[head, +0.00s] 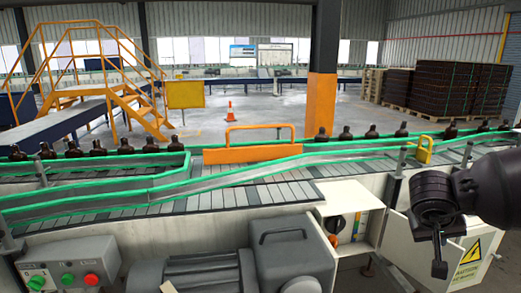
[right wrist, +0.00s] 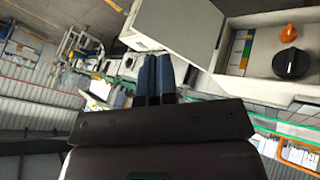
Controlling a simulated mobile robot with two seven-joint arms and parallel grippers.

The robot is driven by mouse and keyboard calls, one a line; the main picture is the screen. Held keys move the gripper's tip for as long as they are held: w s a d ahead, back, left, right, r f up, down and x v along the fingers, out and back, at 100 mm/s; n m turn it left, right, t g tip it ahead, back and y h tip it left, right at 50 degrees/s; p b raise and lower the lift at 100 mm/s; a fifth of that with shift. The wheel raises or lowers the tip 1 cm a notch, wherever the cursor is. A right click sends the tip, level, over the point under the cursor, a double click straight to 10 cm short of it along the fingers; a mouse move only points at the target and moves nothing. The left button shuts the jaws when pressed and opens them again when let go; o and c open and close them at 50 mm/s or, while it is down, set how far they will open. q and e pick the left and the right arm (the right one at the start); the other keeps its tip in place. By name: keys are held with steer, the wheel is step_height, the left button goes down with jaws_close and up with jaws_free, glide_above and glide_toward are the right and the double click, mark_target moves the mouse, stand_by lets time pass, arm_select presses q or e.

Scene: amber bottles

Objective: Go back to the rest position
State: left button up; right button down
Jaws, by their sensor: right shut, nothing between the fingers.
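My right arm comes in from the right edge of the head view. Its dark gripper (head: 438,264) points down in front of the conveyor, near an open white cabinet door. In the right wrist view the two blue-grey fingers (right wrist: 154,76) lie together, shut with nothing between them. My left gripper is not in the head view. Several dark amber bottles (head: 98,147) stand upright in a row on the left part of the conveyor (head: 240,197). More bottles (head: 451,131) stand along its far right part. My right gripper is apart from all of them.
The open cabinet (head: 350,205) under the conveyor has knobs inside and a door with a yellow warning sign (head: 472,253). A grey motor unit (head: 285,255) and a button box (head: 70,270) stand in front at the left. Green guide rails (head: 300,161) edge the conveyor.

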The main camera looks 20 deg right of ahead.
steer(key=s+a+f+m+g+y, duration=0.1)
steer(key=s+a+f+m+y, duration=0.15)
steer(key=a+f+y, duration=0.6)
steer(key=s+a+f+m+g+y, duration=0.1)
steer(key=a+f+m+y, duration=0.3)
steer(key=a, duration=0.8)
steer(key=a+m+t+y, duration=0.6)
steer(key=a+m+y, duration=0.5)
steer(key=a+m, duration=0.4)
steer(key=w+d+f+m+t+h, duration=0.1)
steer(key=d+f+m+t+h, duration=0.4)
steer(key=m, duration=0.8)
steer(key=w+d+f+m+t+h, duration=0.25)
steer(key=m+t+h, duration=0.3)
steer(key=m, duration=0.75)
steer(key=s+d+f+m+g+h, duration=0.2)
steer(key=s+f+m, duration=0.3)
steer(key=m, duration=0.3)
steer(key=s+d+f+m+g+h, duration=0.3)
steer(key=s+f+m, duration=0.3)
steer(key=f+m, duration=0.2)
steer(key=shift+s+f+m+h, duration=0.2)
steer(key=shift+m+h, duration=0.15)
steer(key=shift+h, duration=0.25)
